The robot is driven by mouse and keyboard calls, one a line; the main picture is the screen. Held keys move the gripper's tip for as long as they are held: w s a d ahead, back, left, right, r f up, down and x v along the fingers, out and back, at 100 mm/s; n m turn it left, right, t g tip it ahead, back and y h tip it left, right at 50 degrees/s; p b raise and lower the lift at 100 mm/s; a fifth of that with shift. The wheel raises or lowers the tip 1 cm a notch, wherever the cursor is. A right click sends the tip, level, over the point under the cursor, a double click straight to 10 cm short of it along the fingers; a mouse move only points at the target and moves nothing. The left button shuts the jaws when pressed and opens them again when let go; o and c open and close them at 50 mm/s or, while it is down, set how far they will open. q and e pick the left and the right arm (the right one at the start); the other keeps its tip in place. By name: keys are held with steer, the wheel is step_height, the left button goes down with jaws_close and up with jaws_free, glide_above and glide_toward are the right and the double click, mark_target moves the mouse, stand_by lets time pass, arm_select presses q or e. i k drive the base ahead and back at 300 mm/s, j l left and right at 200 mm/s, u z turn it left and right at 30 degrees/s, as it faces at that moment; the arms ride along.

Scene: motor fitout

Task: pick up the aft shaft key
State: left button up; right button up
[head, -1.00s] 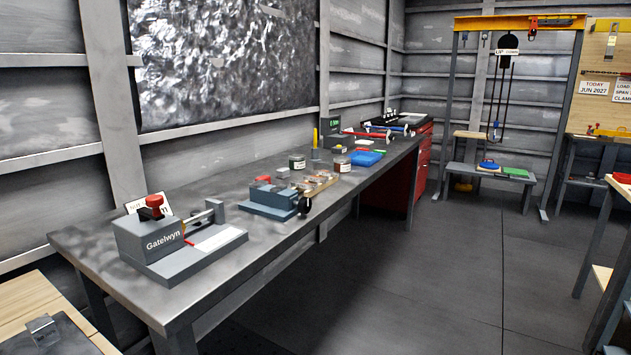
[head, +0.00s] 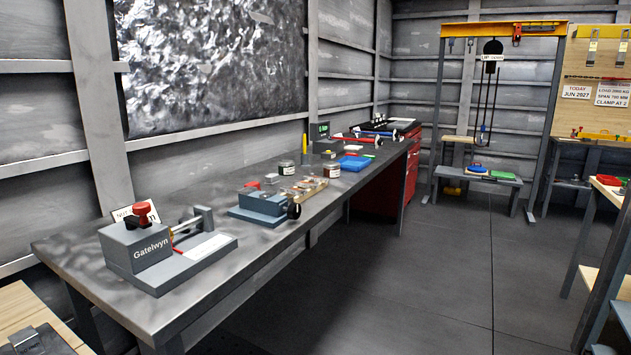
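I cannot make out the aft shaft key for certain in the head view. A wooden tray (head: 312,187) with several small items stands mid-bench, and the items are too small to name. It sits beside a blue-grey vise-like fixture (head: 262,205) with a black knob. Neither of my grippers is in view.
The long grey workbench (head: 85,265) runs along the left wall. A grey Gatelwyn device (head: 150,250) with a red knob stands at its near end. Jars (head: 332,170), a blue tray (head: 356,163) and a red cabinet (head: 402,185) are farther along. The floor (head: 430,270) at right is clear.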

mark_target(312, 177)
steer(key=i+l+u, duration=0.4)
steer(key=i+l, duration=0.65)
steer(key=i, duration=0.4)
steer(key=i+l+u, duration=0.4)
steer(key=i+l, duration=0.9)
steer(key=l, duration=0.2)
